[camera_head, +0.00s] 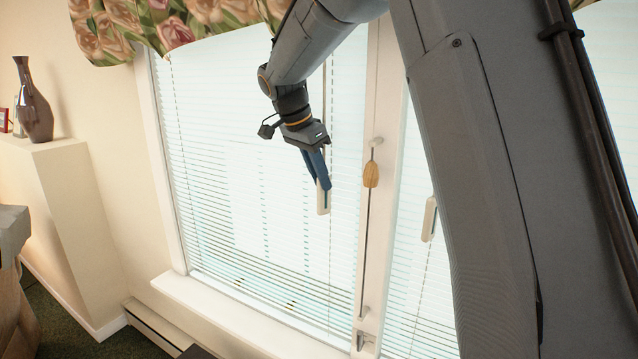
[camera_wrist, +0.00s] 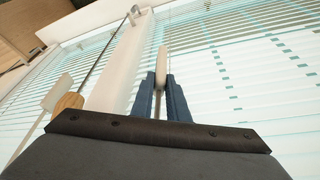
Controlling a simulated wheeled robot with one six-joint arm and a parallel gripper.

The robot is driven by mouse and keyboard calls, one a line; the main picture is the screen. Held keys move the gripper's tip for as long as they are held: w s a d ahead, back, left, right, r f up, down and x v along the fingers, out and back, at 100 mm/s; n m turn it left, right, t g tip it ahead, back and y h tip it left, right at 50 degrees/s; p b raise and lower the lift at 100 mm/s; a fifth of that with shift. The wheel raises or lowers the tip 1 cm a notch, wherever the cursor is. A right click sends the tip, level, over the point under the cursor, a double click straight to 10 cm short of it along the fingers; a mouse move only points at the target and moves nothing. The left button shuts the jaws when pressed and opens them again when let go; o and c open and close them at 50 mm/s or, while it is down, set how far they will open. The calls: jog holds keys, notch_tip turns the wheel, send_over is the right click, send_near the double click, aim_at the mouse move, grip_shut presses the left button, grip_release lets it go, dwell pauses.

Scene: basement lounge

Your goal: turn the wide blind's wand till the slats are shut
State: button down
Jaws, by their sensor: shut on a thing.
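The wide blind (camera_head: 235,215) hangs in the left window, and it also fills the right of the wrist view (camera_wrist: 255,70). Its slats are pale, with thin bluish gaps showing between them. Its wand has a cream handle (camera_head: 323,203) hanging near the blind's right side. My gripper (camera_head: 324,184) is shut on this handle, with its blue fingers pointing down. In the wrist view the handle (camera_wrist: 162,57) sits upright between the two fingertips of my gripper (camera_wrist: 160,88). The fingers hide part of the handle.
A wooden toggle (camera_head: 371,175) hangs by the window post just right of my gripper. A second blind (camera_head: 410,285) with its own cream wand (camera_head: 430,219) is farther right. A floral valance (camera_head: 190,20) hangs above. A vase (camera_head: 36,110) stands on a ledge at left.

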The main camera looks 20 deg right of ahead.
jog(key=shift+n, duration=0.6)
jog(key=shift+t+b, duration=0.3)
jog(key=c, duration=1.7)
grip_release()
jog(key=shift+b+v, duration=1.35)
jog(key=shift+v, duration=2.6)
jog(key=shift+s, duration=0.1)
